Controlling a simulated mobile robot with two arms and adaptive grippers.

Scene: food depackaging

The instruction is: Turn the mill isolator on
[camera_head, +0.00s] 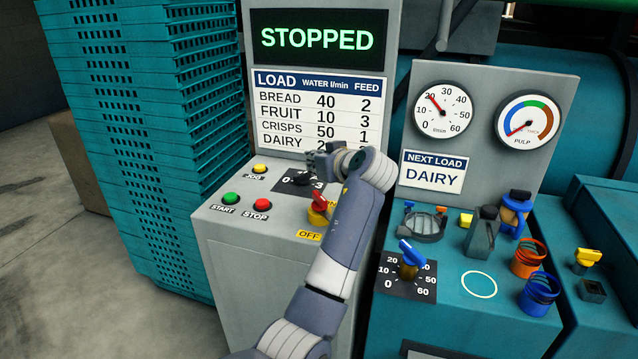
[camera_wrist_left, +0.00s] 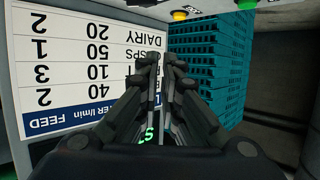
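The mill isolator (camera_head: 319,207) is a red handle on a yellow base, on the sloped top of the grey control cabinet. A yellow OFF label (camera_head: 309,236) lies below it, and an ON label is partly covered by my arm. The handle slants up and to the left; which label it is set to I cannot tell clearly. My left gripper (camera_head: 312,160) is above and behind the isolator, apart from it, in front of the load chart. In the left wrist view its fingers (camera_wrist_left: 160,58) are together and empty. My right gripper is not in view.
A black 0–3 feed knob (camera_head: 300,180) sits just behind the isolator. Yellow JOG (camera_head: 259,168), green START (camera_head: 231,199) and red STOP (camera_head: 263,204) buttons are to its left. The display (camera_head: 318,39) reads STOPPED. Teal crates (camera_head: 150,130) stand left; a teal dosing panel (camera_head: 455,310) stands right.

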